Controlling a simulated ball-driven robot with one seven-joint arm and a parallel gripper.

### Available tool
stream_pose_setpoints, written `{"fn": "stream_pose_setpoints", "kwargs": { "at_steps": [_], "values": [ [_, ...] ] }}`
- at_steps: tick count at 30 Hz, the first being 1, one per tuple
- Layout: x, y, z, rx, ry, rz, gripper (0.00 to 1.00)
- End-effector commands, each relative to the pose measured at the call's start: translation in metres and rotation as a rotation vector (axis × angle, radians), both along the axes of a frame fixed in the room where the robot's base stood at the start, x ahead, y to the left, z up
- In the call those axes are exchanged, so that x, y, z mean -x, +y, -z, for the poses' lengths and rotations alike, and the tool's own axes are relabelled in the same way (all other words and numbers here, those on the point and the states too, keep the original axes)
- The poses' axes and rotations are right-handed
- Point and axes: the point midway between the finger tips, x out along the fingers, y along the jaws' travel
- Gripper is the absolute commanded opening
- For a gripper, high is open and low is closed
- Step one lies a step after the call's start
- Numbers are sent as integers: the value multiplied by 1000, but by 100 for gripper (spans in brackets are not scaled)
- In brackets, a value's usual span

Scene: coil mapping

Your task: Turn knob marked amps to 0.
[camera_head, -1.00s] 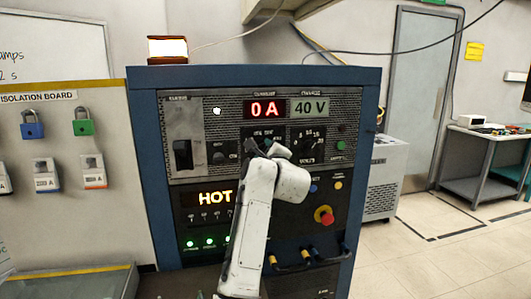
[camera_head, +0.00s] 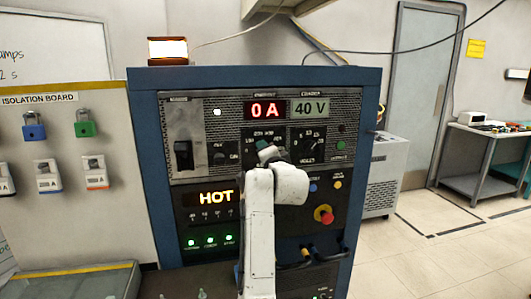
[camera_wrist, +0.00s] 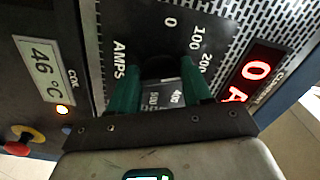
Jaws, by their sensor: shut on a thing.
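The amps knob (camera_wrist: 160,67) is a dark round knob on the black dial plate in the wrist view, with the word AMPS and printed numbers around it. My gripper (camera_wrist: 160,73) has its two green fingers on either side of the knob, shut on it. Its pointer cannot be made out. The red display (camera_wrist: 257,72) beside the dial reads 0 A. In the head view my gripper (camera_head: 267,152) is at the panel below the red display (camera_head: 265,110) and hides most of the knob.
The blue cabinet (camera_head: 145,160) also carries a 40 V display (camera_head: 310,108), a lit HOT sign (camera_head: 216,198) and a red stop button (camera_head: 324,214) to the right of my arm. In the wrist view a small display (camera_wrist: 45,68) reads 46 °C.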

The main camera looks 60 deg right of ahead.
Motion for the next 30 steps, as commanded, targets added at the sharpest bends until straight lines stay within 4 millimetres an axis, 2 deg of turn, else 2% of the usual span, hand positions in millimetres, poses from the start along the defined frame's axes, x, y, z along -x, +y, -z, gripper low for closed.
{"fn": "stream_pose_setpoints", "kwargs": {
  "at_steps": [30],
  "values": [
    [2,-2,5,608,726,-3,18]
  ]
}}
